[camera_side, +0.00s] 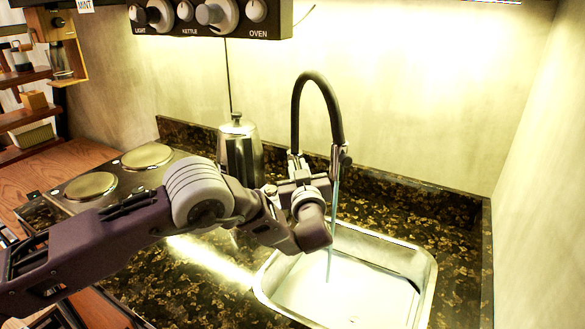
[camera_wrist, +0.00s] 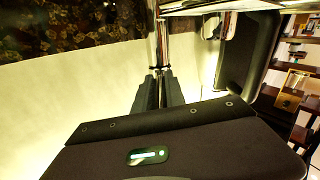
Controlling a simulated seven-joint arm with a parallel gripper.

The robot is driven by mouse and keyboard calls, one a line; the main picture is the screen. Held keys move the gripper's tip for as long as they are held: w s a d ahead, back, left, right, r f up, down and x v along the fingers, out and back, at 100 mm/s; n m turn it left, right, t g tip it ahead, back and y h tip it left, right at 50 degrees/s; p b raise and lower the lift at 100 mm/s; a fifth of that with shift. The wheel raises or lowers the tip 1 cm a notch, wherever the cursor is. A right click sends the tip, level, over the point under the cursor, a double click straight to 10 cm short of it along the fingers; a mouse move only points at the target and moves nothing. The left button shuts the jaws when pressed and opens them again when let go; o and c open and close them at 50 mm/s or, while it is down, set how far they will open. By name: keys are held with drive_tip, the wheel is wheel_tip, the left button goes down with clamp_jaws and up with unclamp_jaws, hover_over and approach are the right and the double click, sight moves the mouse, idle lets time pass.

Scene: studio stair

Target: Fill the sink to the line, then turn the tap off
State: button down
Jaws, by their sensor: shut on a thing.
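The black gooseneck tap (camera_side: 318,80) arches over the steel sink (camera_side: 430,275). A thin stream of water (camera_side: 332,215) runs from its spout (camera_side: 342,157) into the sink. My gripper (camera_side: 298,165) is at the tap's base, behind the sink, and partly covers it. In the wrist view my gripper's dark fingers (camera_wrist: 158,88) are shut on a thin chrome part, which looks like the tap handle (camera_wrist: 161,45). The handle is mostly hidden in the side view. The sink floor looks pale and bright; I cannot make out the fill line or the exact water level.
A steel kettle (camera_side: 240,150) stands left of the tap, close behind my arm. A hob with two round plates (camera_side: 147,156) is farther left. A knob panel (camera_side: 210,18) hangs on the wall above. The dark speckled counter (camera_side: 455,215) right of the sink is clear.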

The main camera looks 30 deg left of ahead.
drive_tip(key=shift+w+d+n+g+y, duration=0.15)
drive_tip(key=shift+d+n+g+y, duration=0.05)
drive_tip(key=shift+n+g+y, duration=0.3)
drive_tip(key=shift+w+d+n+g+y, duration=0.15)
drive_tip(key=shift+n+g+y, duration=0.25)
drive_tip(key=shift+y, duration=0.2)
drive_tip(key=shift+w+d+n+g+y, duration=0.1)
drive_tip(key=shift+n+g+y, duration=0.2)
drive_tip(key=shift+g+y, duration=0.15)
drive_tip(key=c, duration=1.4)
unclamp_jaws()
drive_tip(key=v, duration=0.7)
